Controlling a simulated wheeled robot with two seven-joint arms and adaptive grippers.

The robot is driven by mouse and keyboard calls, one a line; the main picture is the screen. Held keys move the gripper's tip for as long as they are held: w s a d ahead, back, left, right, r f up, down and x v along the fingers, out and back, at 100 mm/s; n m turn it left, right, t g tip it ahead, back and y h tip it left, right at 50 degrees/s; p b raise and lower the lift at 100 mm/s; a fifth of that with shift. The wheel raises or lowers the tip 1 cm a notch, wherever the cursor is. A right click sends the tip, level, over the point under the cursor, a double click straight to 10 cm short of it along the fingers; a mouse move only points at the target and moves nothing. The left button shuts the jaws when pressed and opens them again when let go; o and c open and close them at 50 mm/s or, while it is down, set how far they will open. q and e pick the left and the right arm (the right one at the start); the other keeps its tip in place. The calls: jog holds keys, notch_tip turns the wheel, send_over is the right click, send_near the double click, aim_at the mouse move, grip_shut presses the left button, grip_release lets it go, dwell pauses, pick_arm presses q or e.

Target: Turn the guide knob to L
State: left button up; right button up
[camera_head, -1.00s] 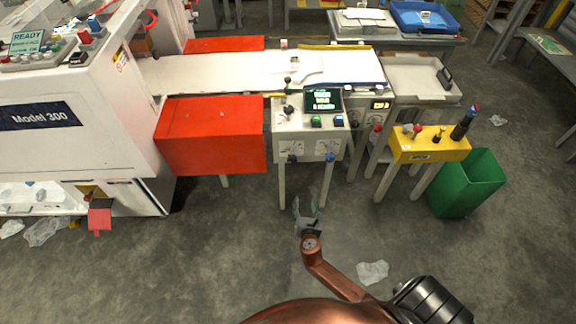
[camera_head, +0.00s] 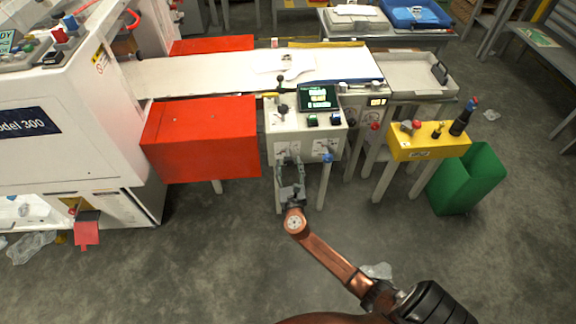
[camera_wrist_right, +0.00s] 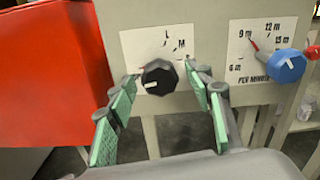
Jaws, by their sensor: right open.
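The black guide knob (camera_wrist_right: 160,77) sits on a white dial plate (camera_wrist_right: 140,44) on the front of the control stand, in the right wrist view. The plate's letters L and M show above the knob; its other marks are covered. The knob's white pointer line points left, slightly down. My right gripper (camera_head: 288,168) is open in front of the stand. In the wrist view its green-padded fingers stand on either side of the knob, with the knob between the tips; contact cannot be told. In the head view the gripper largely hides the knob. My left gripper is out of view.
A blue knob (camera_wrist_right: 287,66) on a speed dial is just right of the guide knob. A red box (camera_head: 200,138) stands close on the left. A yellow button stand (camera_head: 428,141) and green bin (camera_head: 466,180) are to the right. Open floor lies in front.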

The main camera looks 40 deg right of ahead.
jog(key=shift+c, duration=0.3)
jog(key=c, duration=1.1)
